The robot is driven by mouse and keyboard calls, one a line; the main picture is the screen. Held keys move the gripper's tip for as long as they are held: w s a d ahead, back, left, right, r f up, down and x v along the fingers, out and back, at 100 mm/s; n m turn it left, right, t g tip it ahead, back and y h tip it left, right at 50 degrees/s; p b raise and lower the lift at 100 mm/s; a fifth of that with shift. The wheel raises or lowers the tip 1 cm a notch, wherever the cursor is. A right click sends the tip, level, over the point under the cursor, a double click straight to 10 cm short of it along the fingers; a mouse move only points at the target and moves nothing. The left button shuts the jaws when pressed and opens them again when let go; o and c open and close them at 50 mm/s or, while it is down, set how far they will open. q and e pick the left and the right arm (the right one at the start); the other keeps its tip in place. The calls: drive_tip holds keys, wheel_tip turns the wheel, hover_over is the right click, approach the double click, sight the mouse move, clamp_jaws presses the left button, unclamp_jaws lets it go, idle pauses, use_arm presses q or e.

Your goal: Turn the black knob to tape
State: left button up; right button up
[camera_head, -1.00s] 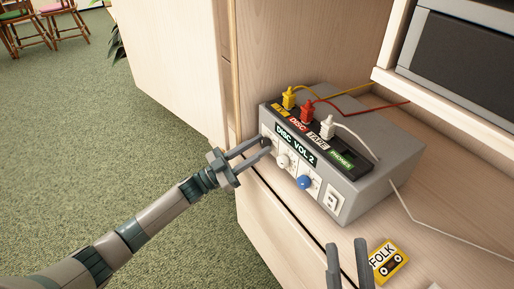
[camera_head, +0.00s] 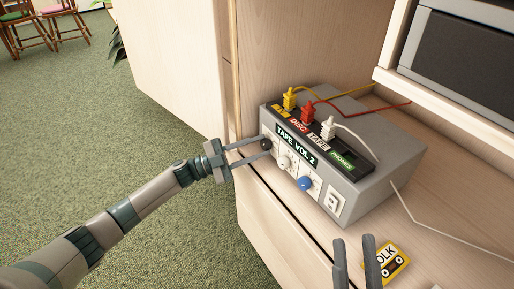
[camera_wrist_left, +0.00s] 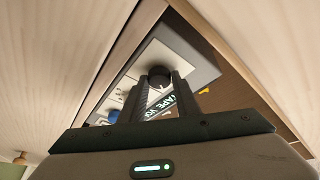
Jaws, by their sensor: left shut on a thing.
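The grey box (camera_head: 375,165) on the wooden shelf has a display (camera_head: 296,147) reading "TAPE VOL 2". The black knob (camera_head: 266,144) is at the left end of its front face. My left gripper (camera_head: 262,147) has its fingers on either side of the knob and is shut on it. In the left wrist view the black knob (camera_wrist_left: 159,77) sits between the fingertips, with a pale pointer mark on it. A white knob (camera_head: 284,162) and a blue knob (camera_head: 305,183) are to its right. My right gripper (camera_head: 356,262) is open and empty at the bottom edge.
Yellow, red and white plugs (camera_head: 328,127) with cables stand on the box top by the MAIN, DISC and TAPE labels. A white switch (camera_head: 334,200) is at the front's right end. A yellow cassette (camera_head: 399,264) lies on the shelf beside my right gripper.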

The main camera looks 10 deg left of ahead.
use_arm(q)
drive_tip(key=shift+m+g, duration=0.3)
drive_tip(key=shift+m, duration=1.2)
use_arm(e)
drive_tip(key=shift+s+a+f+g+y, duration=0.15)
drive_tip(key=shift+a+f+g, duration=0.15)
drive_tip(key=shift+f, duration=0.25)
drive_tip(key=shift+s+a+f+g+y, duration=0.2)
drive_tip(key=shift+f+g, duration=0.1)
drive_tip(key=shift+f, duration=0.2)
drive_tip(key=shift+w+r, duration=0.1)
use_arm(q)
drive_tip(key=o, duration=1)
use_arm(e)
drive_tip(key=shift+d+r, duration=0.1)
drive_tip(key=shift+r, duration=0.15)
use_arm(q)
drive_tip(key=shift+a, duration=0.1)
